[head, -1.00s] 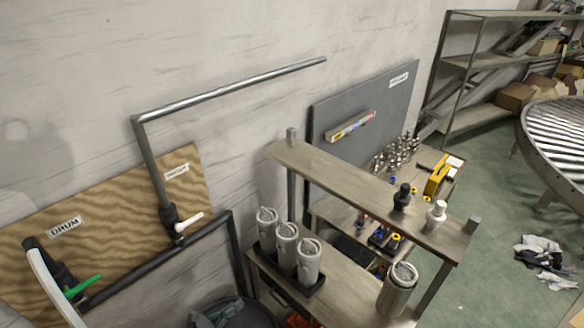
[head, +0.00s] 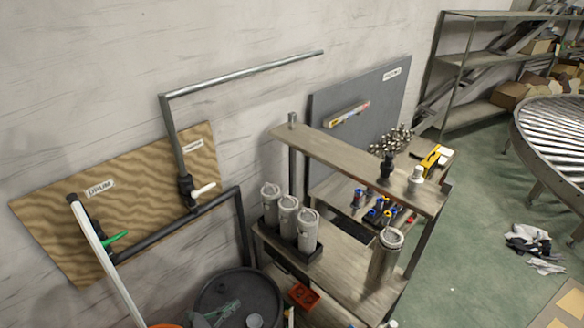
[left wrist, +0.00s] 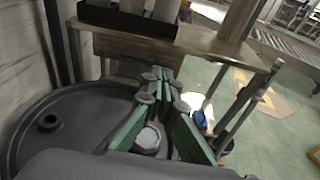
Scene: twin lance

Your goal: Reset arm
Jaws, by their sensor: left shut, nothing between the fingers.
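My left gripper (head: 222,312) shows at the bottom edge of the head view, in front of the dark drum lid (head: 262,290). In the left wrist view its green-sided fingers (left wrist: 160,78) come together at the tips, shut with nothing between them. The fingertips point toward the wooden workbench shelf (left wrist: 125,48). A pale round piece (left wrist: 148,138) shows between the finger links, and I cannot tell what it belongs to. The drum lid also fills the left of the wrist view (left wrist: 70,125). My right gripper is in neither view.
A bench rack (head: 350,157) holds several grey canisters (head: 289,217) and a single one (head: 384,255) at its right. Pipes with a white-handled valve (head: 203,190) and a green-handled valve (head: 115,238) run along the wall.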

